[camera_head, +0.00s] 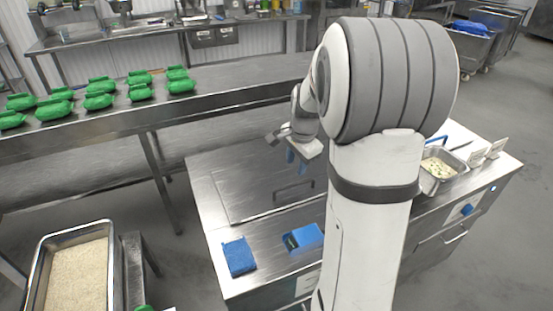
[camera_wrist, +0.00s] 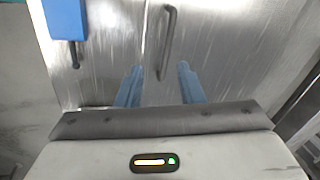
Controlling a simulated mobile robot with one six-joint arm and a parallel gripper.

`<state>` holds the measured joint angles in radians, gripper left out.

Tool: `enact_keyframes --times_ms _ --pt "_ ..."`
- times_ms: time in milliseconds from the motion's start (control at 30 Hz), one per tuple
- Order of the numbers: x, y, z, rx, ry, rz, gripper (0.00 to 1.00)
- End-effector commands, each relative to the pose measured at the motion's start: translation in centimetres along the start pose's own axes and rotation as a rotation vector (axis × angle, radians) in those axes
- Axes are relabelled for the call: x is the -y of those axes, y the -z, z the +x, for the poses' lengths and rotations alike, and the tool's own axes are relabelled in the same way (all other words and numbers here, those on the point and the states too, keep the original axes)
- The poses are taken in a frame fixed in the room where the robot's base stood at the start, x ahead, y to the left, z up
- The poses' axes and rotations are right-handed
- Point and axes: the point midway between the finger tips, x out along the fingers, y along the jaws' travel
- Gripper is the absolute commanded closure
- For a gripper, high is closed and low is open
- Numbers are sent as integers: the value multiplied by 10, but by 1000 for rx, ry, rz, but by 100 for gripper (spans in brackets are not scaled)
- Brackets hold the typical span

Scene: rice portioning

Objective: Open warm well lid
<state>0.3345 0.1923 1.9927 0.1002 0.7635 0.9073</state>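The warm well lid (camera_head: 240,180) is a flat steel panel lying closed in the steel counter. Its bar handle (camera_head: 293,190) is near the lid's front edge. In the wrist view the handle (camera_wrist: 167,42) runs up the picture just right of a seam, on the lid surface (camera_wrist: 235,55). My gripper (camera_head: 297,163) is above the lid, pointing down, with blue fingertips. In the wrist view my gripper (camera_wrist: 159,87) has its fingers apart with nothing between them. The well's inside is hidden.
A blue block (camera_head: 239,257) and a blue holder (camera_head: 305,238) are at the counter's front. A steel pan of food (camera_head: 441,170) is at the right. A rice tray (camera_head: 40,270) is lower left. Green bags (camera_head: 98,101) lie on a back table (camera_head: 225,92).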

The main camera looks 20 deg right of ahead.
Motion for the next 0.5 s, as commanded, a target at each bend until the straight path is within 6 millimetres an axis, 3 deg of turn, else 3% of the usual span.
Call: enact_keyframes --times_ms 33,200,500 --pt "3 14 15 4 -7 68 66" --pt "8 38 37 6 -10 209 66" --pt "8 41 74 8 -15 236 66"
